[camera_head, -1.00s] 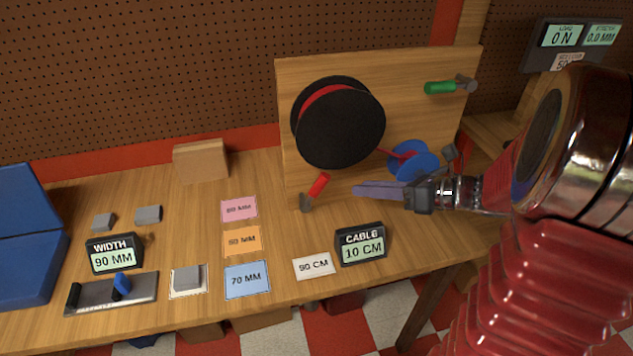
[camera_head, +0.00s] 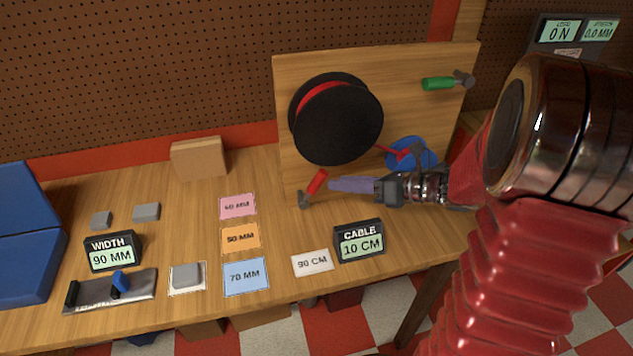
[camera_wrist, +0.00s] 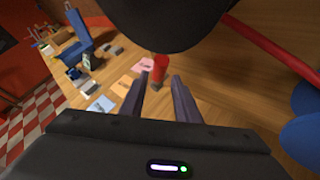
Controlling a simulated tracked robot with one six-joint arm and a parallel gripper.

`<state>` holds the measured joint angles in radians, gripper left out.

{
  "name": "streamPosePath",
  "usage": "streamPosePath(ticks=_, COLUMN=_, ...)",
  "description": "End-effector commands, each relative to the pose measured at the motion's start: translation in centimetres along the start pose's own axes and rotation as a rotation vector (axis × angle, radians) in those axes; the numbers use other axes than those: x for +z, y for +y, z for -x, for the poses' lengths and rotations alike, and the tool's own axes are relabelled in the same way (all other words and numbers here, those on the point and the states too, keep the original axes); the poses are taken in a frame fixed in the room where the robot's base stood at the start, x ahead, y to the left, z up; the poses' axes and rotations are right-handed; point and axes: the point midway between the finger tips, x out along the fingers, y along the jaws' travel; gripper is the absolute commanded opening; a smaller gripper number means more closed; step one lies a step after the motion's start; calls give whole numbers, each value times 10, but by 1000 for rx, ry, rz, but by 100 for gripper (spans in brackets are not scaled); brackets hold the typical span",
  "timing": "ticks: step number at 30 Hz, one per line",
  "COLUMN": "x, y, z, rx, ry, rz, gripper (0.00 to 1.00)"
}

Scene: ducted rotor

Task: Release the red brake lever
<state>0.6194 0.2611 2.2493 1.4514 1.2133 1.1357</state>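The red brake lever (camera_head: 317,182) is a short red handle on a grey pivot at the lower left of the upright wooden board (camera_head: 430,120). It tilts up to the right. My gripper (camera_head: 332,184) is just right of the lever in the head view, its purple fingers pointing left at it. In the wrist view the lever (camera_wrist: 159,68) appears ahead, in line with the gap between the two spread fingertips (camera_wrist: 161,82). The fingers look open, with nothing held. I cannot tell whether the lever's tip is between them.
A black drum (camera_head: 337,120) with a red band sits just above my gripper. A blue wheel (camera_head: 410,153) with a red cable is behind my wrist. A green lever (camera_head: 438,83) is at the board's upper right. The cable display (camera_head: 359,241) stands below on the table.

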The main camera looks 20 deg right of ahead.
Motion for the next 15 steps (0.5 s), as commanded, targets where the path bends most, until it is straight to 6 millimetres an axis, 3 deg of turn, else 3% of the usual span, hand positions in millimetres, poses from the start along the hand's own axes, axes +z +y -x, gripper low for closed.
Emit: streamPosePath(ticks=15, x=0, y=1, z=-67, rx=2, ry=0, rz=1, gripper=29)
